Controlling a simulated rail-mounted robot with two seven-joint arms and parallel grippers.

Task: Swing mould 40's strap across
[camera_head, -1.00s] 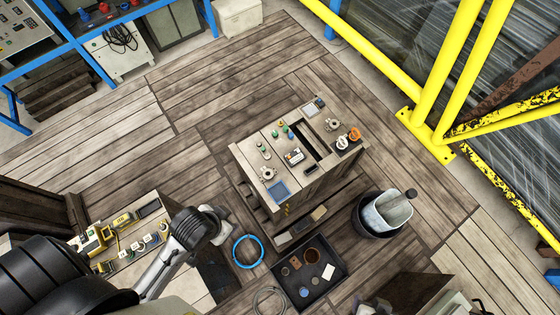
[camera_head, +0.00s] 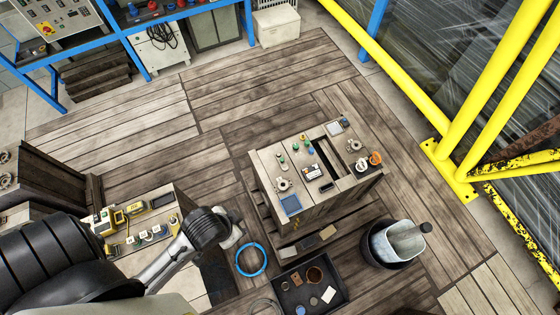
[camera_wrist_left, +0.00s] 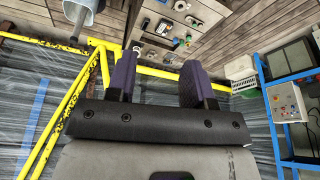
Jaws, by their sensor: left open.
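My left gripper (camera_head: 236,236) is at the end of the arm from the left, above the floor between two wooden benches. In the left wrist view its two dark fingers (camera_wrist_left: 158,82) stand apart with nothing between them. No number 40 is legible, and I cannot tell which thing is mould 40 or its strap. Yellow-and-grey items (camera_head: 125,216) lie on the left bench (camera_head: 160,263), too small to make out. The middle bench (camera_head: 264,165) carries small green-topped pieces, metal fittings, a blue square pad (camera_head: 291,204) and orange-and-white items (camera_head: 368,162). My right gripper is not in view.
A blue ring (camera_head: 251,259) lies on the floor beside my gripper. A black tray (camera_head: 338,297) of small items and a dark tub with a grey bucket (camera_head: 381,247) stand nearby. Yellow rails (camera_head: 400,92) bound the right side. The plank floor behind the benches is clear.

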